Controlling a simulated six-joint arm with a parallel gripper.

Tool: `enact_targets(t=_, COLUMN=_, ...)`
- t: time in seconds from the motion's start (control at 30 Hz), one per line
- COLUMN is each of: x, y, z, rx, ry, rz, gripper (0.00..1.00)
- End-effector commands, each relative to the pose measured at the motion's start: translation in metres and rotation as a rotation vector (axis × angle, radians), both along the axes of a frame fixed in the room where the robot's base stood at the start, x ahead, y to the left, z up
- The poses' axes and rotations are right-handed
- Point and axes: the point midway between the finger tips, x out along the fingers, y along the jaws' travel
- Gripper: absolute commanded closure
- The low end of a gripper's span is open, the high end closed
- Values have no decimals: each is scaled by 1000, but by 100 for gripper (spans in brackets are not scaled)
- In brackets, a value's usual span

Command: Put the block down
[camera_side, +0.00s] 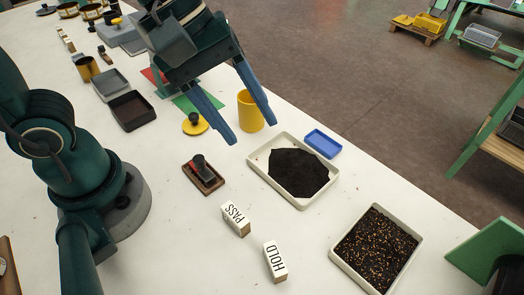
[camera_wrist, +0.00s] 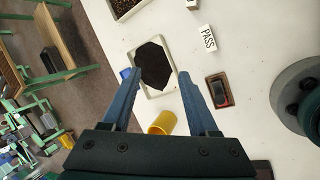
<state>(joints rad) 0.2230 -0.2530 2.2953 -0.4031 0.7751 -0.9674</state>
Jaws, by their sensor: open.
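Two white blocks with wooden bases stand on the white table. The PASS block (camera_side: 236,220) is in front of the dark-filled tray, and the HOLD block (camera_side: 275,262) is closer to the near edge. The PASS block also shows in the wrist view (camera_wrist: 207,38). My gripper (camera_side: 251,132) has its two blue fingers spread wide, with nothing between them. In the wrist view, the tray of black material appears beyond the open fingertips (camera_wrist: 158,77).
The tray of black material (camera_side: 325,197) has a blue dish (camera_side: 322,144) beside it. A tray of mixed grains (camera_side: 335,256) stands at the front right. A yellow cup (camera_side: 247,108) and a stamp on a wooden base (camera_side: 203,180) stand near my gripper. Bare table surrounds the blocks.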

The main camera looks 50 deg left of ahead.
Motion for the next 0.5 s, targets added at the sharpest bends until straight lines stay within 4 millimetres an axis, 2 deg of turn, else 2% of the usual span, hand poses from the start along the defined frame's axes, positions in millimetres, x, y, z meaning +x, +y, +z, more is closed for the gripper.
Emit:
enact_targets(t=0.03, x=0, y=-15, z=-10, rx=-36, ry=85, rz=40, gripper=40)
enact_targets(t=0.2, x=-7, y=-58, z=-43, rx=-92, ry=317, rz=158, gripper=40)
enact_targets(t=0.33, x=-20, y=-77, z=-67, rx=-71, ry=427, rz=157, gripper=40)
enact_targets(t=0.5, x=-37, y=-85, z=-86, rx=-24, ry=490, rz=114, gripper=40)
